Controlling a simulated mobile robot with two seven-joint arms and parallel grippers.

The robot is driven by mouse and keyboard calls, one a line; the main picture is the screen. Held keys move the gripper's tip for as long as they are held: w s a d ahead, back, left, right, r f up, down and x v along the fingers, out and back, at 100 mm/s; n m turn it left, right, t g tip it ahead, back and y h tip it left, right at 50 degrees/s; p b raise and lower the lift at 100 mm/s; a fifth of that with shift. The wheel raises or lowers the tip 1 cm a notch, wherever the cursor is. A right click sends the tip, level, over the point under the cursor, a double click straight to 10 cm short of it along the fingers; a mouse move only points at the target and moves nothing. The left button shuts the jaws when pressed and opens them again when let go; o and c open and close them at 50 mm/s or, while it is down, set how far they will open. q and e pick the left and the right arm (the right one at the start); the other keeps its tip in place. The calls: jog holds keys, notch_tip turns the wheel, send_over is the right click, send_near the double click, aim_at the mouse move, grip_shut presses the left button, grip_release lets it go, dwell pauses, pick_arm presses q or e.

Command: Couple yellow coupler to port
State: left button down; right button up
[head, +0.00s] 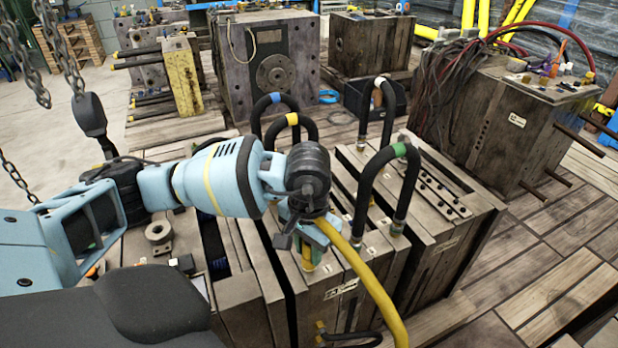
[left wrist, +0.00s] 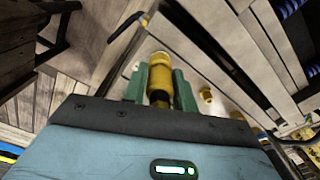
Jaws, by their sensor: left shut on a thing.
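My left gripper (head: 309,246) is shut on the yellow coupler (head: 307,262), just above the top of the front wooden-looking mould block (head: 345,262). A yellow hose (head: 372,280) bends from the gripper down to the right. In the left wrist view the green fingers (left wrist: 160,88) stand on both sides of the yellow coupler (left wrist: 158,68), which has a dark ring at its lower part. A small brass fitting (left wrist: 206,95) on the block shows to its right, apart from the coupler. I cannot tell whether the coupler touches a port. My right gripper is out of view.
Black hoses with yellow (head: 292,119), blue (head: 276,97), green (head: 399,150) and white (head: 379,82) bands arch above the blocks behind my gripper. A low brass fitting with a black hose (head: 350,337) is at the front. Chains (head: 60,45) hang at the left.

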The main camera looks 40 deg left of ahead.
pick_arm(q)
jog(key=shift+f, duration=0.15)
dwell(0.4)
jog(key=shift+f+b, duration=0.15)
jog(key=shift+b, duration=0.2)
dwell(0.5)
jog(key=c, duration=1)
grip_release()
jog(key=shift+c, duration=0.2)
